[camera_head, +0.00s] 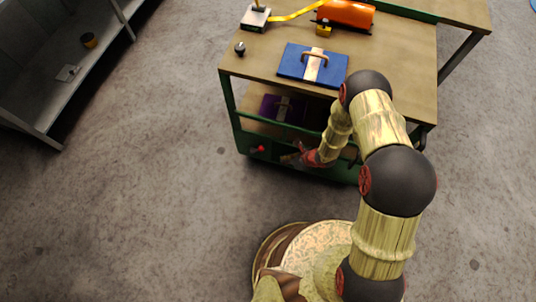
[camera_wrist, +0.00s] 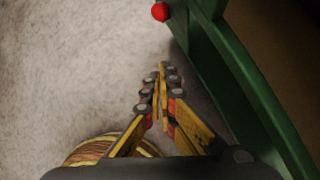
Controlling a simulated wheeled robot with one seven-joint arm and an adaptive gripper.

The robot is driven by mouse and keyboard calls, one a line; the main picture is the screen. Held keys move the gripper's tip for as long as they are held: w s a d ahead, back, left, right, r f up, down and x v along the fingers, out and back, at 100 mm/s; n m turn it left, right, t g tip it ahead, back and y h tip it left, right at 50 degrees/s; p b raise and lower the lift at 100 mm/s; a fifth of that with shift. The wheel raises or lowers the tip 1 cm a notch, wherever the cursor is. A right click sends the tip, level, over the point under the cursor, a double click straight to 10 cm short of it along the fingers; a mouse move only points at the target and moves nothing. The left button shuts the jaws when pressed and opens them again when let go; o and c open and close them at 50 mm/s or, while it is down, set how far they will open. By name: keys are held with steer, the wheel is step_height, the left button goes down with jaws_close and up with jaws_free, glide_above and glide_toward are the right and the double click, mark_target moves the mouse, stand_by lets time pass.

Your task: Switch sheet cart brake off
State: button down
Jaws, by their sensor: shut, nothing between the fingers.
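The sheet cart has a wooden top (camera_head: 395,72) and a green frame (camera_head: 229,100). A small red ball knob (camera_head: 259,149), which looks like the brake handle, sits low at the cart's front left. The knob also shows at the top of the wrist view (camera_wrist: 160,12), beside the green frame (camera_wrist: 235,60). My gripper (camera_head: 288,158) is low at the cart's front, a little right of the knob and apart from it. In the wrist view my gripper (camera_wrist: 162,70) is shut and empty, its fingertips pointing toward the knob. The knob's lever is too small to make out.
On the cart top lie a blue die with a handle (camera_head: 297,63), an orange cylinder (camera_head: 346,14) and a small dark knob (camera_head: 240,48). A purple die (camera_head: 270,106) is on the lower shelf. A grey shelf (camera_head: 50,100) stands left. The floor between is clear.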

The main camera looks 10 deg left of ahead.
steer(key=b, duration=0.6)
glide_toward(257, 150)
steer(key=shift+s+d+f, duration=0.15)
steer(key=shift+s+f, duration=0.05)
steer(key=shift+f, duration=0.6)
steer(key=shift+s+d+f, duration=0.2)
steer(key=shift+f, duration=0.6)
steer(key=shift+s+d+f, duration=0.15)
steer(key=shift+s+f, duration=0.1)
steer(key=shift+f, duration=0.55)
steer(key=shift+r, duration=0.1)
steer(key=shift+a+r+h+p, duration=0.3)
steer(key=shift+h+p, duration=0.3)
steer(key=shift+p, duration=0.25)
steer(key=shift+f, duration=0.1)
